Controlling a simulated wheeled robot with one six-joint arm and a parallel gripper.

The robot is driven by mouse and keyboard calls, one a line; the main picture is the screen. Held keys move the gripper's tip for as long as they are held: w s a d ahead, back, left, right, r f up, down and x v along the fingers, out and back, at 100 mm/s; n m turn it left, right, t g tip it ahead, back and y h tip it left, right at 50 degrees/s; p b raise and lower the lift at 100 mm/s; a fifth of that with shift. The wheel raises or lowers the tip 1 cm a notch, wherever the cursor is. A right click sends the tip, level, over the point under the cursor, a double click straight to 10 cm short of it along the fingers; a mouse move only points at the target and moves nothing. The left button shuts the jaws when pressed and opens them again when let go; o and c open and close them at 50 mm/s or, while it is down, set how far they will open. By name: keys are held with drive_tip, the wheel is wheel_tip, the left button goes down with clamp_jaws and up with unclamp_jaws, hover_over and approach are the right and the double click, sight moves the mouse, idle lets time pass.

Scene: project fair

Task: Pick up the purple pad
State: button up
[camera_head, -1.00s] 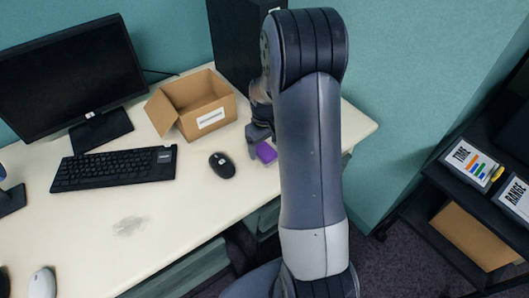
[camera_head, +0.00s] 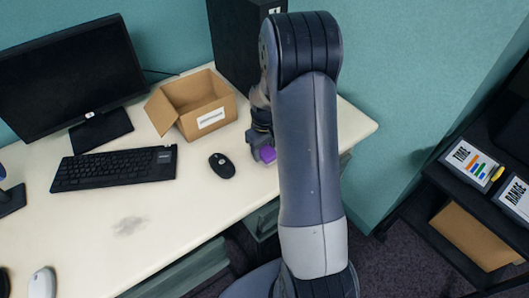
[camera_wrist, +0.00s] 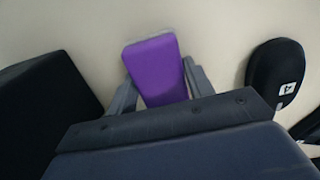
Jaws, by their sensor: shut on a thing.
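The purple pad (camera_head: 268,154) is near the right part of the white desk in the head view, partly hidden by my arm. In the wrist view the purple pad (camera_wrist: 157,70) lies between the two fingers. My gripper (camera_head: 257,148) is at the pad, and in the wrist view my gripper (camera_wrist: 160,82) has one finger on each side of it. The gripper is shut on the pad. I cannot tell whether the pad is clear of the desk.
A black mouse (camera_head: 222,165) sits just left of the gripper and also shows in the wrist view (camera_wrist: 275,72). An open cardboard box (camera_head: 207,127) stands behind it. A keyboard (camera_head: 115,168) and a monitor (camera_head: 70,75) are further left. The front desk middle is clear.

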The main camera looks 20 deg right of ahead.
sight(265, 149)
drive_tip(key=shift+r, duration=0.1)
wheel_tip(265, 149, up, 10)
drive_tip(key=shift+f+p, duration=0.1)
drive_tip(key=shift+p, duration=0.2)
idle(0.3)
